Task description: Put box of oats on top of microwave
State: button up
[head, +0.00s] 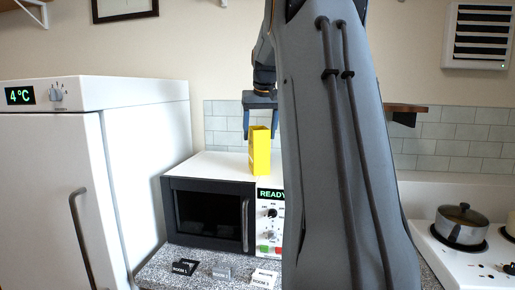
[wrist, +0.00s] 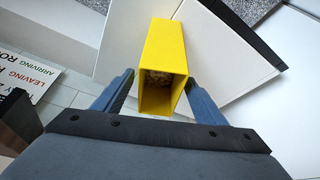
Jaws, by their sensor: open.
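The yellow box of oats (head: 261,154) stands upright on the white top of the microwave (head: 209,166), towards its right side. In the wrist view the box (wrist: 165,42) is open at the near end, with oats visible inside. My gripper (head: 260,127) is above the microwave, pointing down, with its blue fingers on either side of the box's upper end. In the wrist view my gripper (wrist: 158,84) is open, with a visible gap between the fingers and the box. The microwave door is closed and its display reads READY. My arm hides the microwave's right edge.
A white fridge (head: 50,150) stands left of the microwave. Small tags lie on the speckled counter (head: 205,258) in front. A pot (head: 461,224) sits on the hob at the right. A wooden shelf (head: 405,108) juts from the wall behind my arm.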

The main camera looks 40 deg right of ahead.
jog(key=shift+b+v, duration=0.45)
jog(key=shift+v, duration=2.1)
